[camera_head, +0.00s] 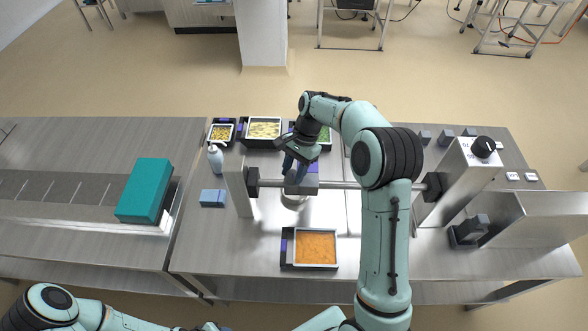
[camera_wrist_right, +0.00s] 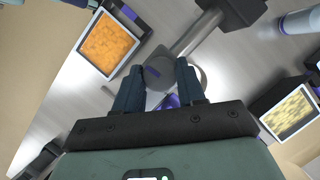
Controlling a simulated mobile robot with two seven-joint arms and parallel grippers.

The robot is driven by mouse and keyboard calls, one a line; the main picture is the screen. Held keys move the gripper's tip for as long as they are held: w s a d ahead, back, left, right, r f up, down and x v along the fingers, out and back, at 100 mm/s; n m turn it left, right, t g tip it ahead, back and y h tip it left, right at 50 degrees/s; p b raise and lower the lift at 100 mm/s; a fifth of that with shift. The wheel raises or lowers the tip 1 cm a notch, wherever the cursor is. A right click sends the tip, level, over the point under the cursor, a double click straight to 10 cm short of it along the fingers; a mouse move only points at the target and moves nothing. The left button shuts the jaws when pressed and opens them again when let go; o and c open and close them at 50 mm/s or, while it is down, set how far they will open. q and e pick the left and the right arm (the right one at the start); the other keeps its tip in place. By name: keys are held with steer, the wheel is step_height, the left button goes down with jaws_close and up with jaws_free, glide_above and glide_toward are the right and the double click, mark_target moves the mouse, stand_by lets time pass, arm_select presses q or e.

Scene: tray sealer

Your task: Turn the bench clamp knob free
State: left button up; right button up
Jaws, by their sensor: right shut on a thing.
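My right gripper (camera_head: 297,174) reaches down over the middle of the metal frame, at a dark grey block (camera_head: 303,187) on the horizontal bar. In the right wrist view its two dark fingers (camera_wrist_right: 160,84) stand on either side of a round grey knob (camera_wrist_right: 158,72) with a purple mark. The gripper is shut on this knob, which the fingers and arm mostly hide in the head view. A pale round base (camera_head: 294,202) shows below the block. My left arm shows only at the bottom left; its gripper is outside the view.
A tray of orange food (camera_head: 315,248) sits in front of the bar. Several food trays, including a pale yellow one (camera_head: 264,128), stand behind. A spray bottle (camera_head: 215,157), blue sponge (camera_head: 213,198) and teal box (camera_head: 145,190) are left. A black dial (camera_head: 483,147) tops the right housing.

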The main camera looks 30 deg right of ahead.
steer(key=shift+w+r+n+g, duration=0.15)
steer(key=shift+n+g, duration=0.15)
steer(key=shift+n, duration=0.5)
steer(key=shift+n+g+h+p, duration=0.3)
steer(key=shift+n, duration=0.6)
steer(key=n+h, duration=0.1)
steer(key=n, duration=0.2)
steer(key=n+g+h, duration=0.1)
steer(key=n, duration=0.2)
steer(key=shift+a, duration=0.2)
arm_select(q)
steer(key=shift+w+r, duration=0.5)
steer(key=shift+w, duration=0.2)
arm_select(e)
steer(key=n+h, duration=0.1)
steer(key=n, duration=0.2)
steer(key=n+h, duration=0.1)
steer(key=n, duration=0.2)
steer(key=shift+a+g, duration=0.1)
steer(key=shift+g, duration=0.2)
steer(key=shift+n+h, duration=0.3)
steer(key=shift+n, duration=0.1)
steer(key=o, duration=1.1)
steer(key=shift+c, duration=0.2)
